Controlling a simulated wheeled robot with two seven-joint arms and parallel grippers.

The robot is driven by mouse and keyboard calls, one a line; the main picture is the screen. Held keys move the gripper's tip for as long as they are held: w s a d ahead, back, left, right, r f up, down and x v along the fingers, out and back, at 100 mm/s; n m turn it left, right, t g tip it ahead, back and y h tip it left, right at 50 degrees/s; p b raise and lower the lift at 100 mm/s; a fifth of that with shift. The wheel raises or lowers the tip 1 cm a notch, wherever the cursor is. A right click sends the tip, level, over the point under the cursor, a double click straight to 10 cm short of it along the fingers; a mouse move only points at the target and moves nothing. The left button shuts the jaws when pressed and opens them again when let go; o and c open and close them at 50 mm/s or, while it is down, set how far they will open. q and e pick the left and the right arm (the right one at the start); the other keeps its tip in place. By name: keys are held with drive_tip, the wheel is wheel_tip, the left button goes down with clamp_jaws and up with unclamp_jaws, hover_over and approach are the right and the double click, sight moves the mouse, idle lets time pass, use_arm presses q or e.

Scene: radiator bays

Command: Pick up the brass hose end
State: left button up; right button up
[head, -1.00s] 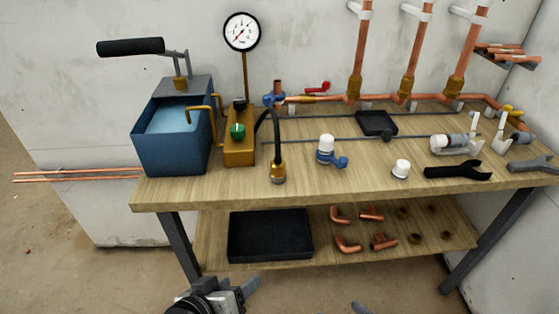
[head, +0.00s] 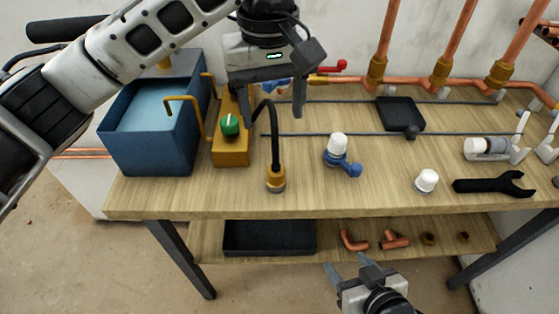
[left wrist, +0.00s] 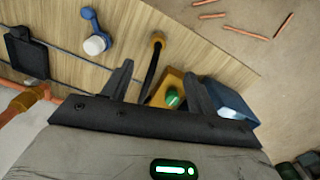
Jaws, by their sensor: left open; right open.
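The brass hose end (head: 276,179) stands on the bench top near its front edge, at the end of a black hose (head: 272,125) that arches up from the brass pump block (head: 231,148). In the left wrist view the brass hose end (left wrist: 157,40) shows beyond the fingers, apart from them. My left gripper (head: 272,112) is open and empty, above the bench behind the hose end, its fingers pointing down on either side of the hose in the head view. My right gripper (head: 347,272) is open and empty, low in front of the bench.
A blue water tank (head: 150,140) stands left of the pump block, with a green knob (head: 230,125) on the block. A blue valve with white cap (head: 338,150) stands to the right. A white cap (head: 427,180), black wrench (head: 495,184) and black tray (head: 400,113) lie further right. Copper pipes rise behind.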

use_arm(q)
hover_over(275, 169)
drive_tip(key=f, duration=0.6)
drive_tip(key=f+b, duration=0.1)
drive_tip(key=f, duration=0.2)
drive_tip(key=shift+s+a+f, duration=0.1)
drive_tip(key=shift+s+a, duration=0.15)
drive_tip(key=shift+s, duration=0.15)
drive_tip(key=shift+w+d+f, duration=0.1)
drive_tip(key=shift+w+f, duration=0.05)
drive_tip(key=shift+f, duration=0.9)
drive_tip(key=shift+w+d+f, duration=0.1)
drive_tip(key=shift+f, duration=0.9)
drive_tip(key=shift+w+d+f, duration=0.1)
drive_tip(key=shift+w+f, duration=0.05)
drive_tip(key=shift+f, duration=0.9)
drive_tip(key=c, duration=0.9)
